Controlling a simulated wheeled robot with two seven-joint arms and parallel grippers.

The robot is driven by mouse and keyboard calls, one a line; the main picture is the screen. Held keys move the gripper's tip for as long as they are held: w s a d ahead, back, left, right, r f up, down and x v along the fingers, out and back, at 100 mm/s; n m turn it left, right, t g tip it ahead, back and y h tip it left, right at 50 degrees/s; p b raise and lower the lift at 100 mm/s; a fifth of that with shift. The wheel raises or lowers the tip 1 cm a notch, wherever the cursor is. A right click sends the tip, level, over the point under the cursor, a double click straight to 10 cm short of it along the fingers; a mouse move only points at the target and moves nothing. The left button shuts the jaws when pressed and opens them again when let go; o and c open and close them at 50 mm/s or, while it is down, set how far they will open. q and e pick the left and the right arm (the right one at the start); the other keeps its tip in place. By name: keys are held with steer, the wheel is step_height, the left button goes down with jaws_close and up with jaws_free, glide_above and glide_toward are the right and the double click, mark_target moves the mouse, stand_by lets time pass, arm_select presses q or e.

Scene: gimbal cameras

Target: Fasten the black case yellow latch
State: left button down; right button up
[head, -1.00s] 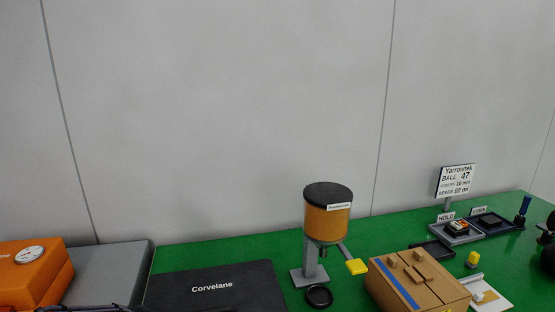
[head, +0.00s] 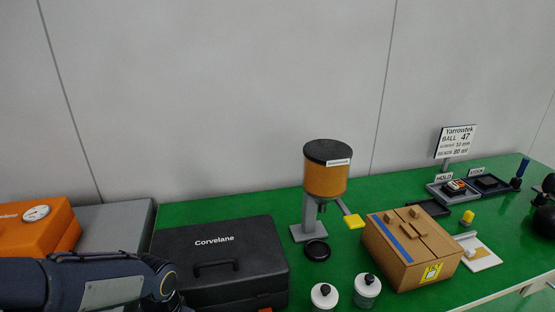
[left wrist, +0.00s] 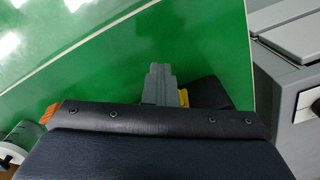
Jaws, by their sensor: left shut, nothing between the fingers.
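The black case (head: 215,250), marked "Corvelane", lies lid down flat on the green table with its handle on top. Its front edge is partly cut off by the frame and by my left arm. No yellow latch can be made out on it in the head view. In the left wrist view, a small yellow piece (left wrist: 184,97), probably the latch, shows beside a black part (left wrist: 209,93), probably the case. My left gripper (left wrist: 158,80) is shut and empty, right beside the yellow piece; whether they touch is unclear. In the head view its fingers are hidden. My right gripper is not in view.
An orange box with a dial (head: 37,230) and a grey box (head: 115,226) stand left of the case. An orange dispenser (head: 326,172) stands behind right. Two white jars (head: 367,289) and a cardboard box (head: 413,250) are to the right.

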arm_select(q)
steer(key=shift+w+a, duration=0.25)
steer(key=shift+w, duration=0.7)
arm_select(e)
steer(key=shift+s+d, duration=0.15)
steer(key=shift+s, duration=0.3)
arm_select(q)
steer(key=shift+f, duration=0.1)
steer(key=shift+s+d, duration=0.1)
steer(key=shift+s, duration=0.35)
steer(key=shift+s+d, duration=0.15)
steer(key=shift+s, duration=0.25)
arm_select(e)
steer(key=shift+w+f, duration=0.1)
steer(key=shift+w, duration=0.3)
arm_select(q)
steer(key=shift+s, duration=0.1)
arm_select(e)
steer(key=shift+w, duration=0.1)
arm_select(q)
step_height(320, 180, up, 8)
steer(key=p, duration=0.7)
steer(key=shift+s, duration=0.15)
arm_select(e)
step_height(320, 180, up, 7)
